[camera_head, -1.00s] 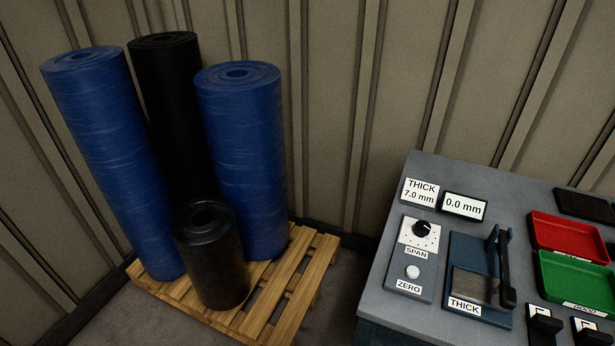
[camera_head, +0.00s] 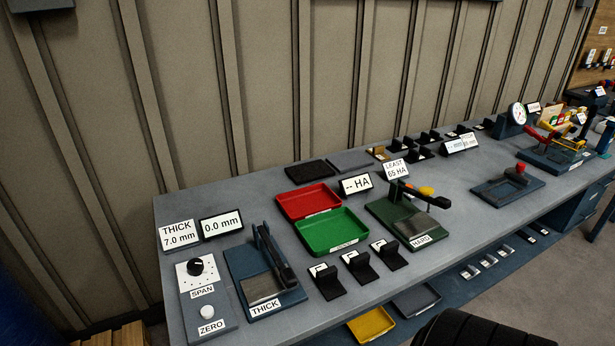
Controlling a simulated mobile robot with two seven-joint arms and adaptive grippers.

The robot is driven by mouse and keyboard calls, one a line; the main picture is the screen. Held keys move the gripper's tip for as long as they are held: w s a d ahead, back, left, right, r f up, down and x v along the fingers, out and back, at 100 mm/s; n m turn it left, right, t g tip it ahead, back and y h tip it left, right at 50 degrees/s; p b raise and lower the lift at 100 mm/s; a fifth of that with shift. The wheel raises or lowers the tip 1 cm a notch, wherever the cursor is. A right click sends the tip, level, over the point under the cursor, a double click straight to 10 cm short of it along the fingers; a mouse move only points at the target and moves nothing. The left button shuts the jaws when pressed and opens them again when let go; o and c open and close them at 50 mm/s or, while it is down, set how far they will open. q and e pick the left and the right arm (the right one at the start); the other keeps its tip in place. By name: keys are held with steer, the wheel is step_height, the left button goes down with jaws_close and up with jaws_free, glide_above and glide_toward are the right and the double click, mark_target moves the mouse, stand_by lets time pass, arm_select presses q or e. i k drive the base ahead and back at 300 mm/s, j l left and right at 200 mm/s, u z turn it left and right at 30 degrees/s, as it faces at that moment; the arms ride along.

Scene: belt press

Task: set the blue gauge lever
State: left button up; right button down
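The blue thickness gauge (camera_head: 247,285), labelled THICK, stands at the near left of the grey bench. Its dark lever (camera_head: 273,257) stands along its right side, raised at the far end and sloping down toward me. A bare metal plate shows on the gauge beside the lever. The display (camera_head: 221,226) behind it reads 0.0 mm, and a card (camera_head: 180,235) reads THICK 7.0 mm. A panel with a SPAN knob (camera_head: 195,267) and a ZERO button (camera_head: 207,312) is left of the gauge. Neither of my grippers is in view.
Right of the gauge are a red tray (camera_head: 308,201), a green tray (camera_head: 327,233), several small black holders and a green HARD tester (camera_head: 408,224). Other instruments stand farther right. A black rounded object (camera_head: 482,329) shows at the bottom edge. Bare bench top lies at mid-right.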

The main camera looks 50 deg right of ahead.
mark_target(287, 275)
steer(key=l+z, duration=0.15)
steer(key=z, duration=1.1)
